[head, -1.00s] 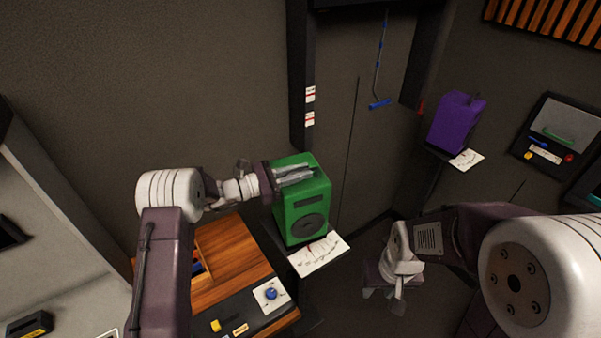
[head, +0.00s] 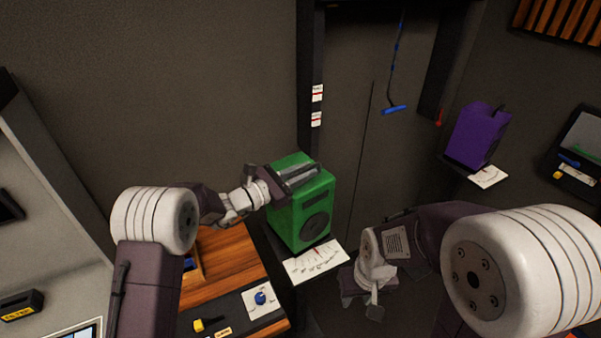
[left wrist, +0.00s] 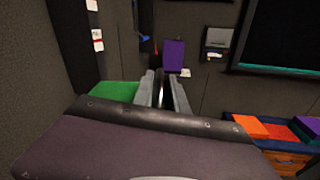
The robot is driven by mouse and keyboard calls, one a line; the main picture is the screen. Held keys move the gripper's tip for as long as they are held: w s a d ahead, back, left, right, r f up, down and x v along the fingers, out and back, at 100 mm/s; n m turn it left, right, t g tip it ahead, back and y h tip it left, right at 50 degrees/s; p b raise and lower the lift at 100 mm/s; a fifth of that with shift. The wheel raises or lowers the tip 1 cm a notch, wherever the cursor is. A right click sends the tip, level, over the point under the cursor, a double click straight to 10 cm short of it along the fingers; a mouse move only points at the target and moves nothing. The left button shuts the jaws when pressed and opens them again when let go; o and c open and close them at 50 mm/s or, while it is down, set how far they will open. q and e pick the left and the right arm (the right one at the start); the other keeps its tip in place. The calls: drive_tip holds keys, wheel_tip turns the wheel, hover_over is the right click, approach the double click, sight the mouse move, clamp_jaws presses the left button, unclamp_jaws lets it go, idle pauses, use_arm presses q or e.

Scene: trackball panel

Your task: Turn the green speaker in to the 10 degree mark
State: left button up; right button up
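The green speaker (head: 302,218) stands upright on its stand in the middle of the head view, its round driver facing front-right. A white card with a printed scale and a red mark (head: 314,264) lies at its foot; the numbers are too small to read. My left gripper (head: 298,175) lies along the speaker's top, its fingers hiding the handle area. My right gripper (head: 362,300) is open and empty, low right.
A purple speaker (head: 476,135) stands on another stand with a scale card (head: 488,177) at the back right. A wooden desk with a blue knob (head: 260,298) and a yellow switch (head: 200,325) is at the lower left. A blue hanging handle (head: 394,109) is behind.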

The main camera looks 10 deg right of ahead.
use_arm(q)
drive_tip(key=shift+o, duration=0.8)
drive_tip(key=shift+d, duration=0.1)
drive_tip(key=shift+s+a, duration=0.15)
drive_tip(key=shift+a, duration=0.15)
drive_tip(key=b+v, duration=0.2)
drive_tip(key=v, duration=0.6)
drive_tip(key=shift+a, duration=0.15)
drive_tip(key=shift+s, duration=0.1)
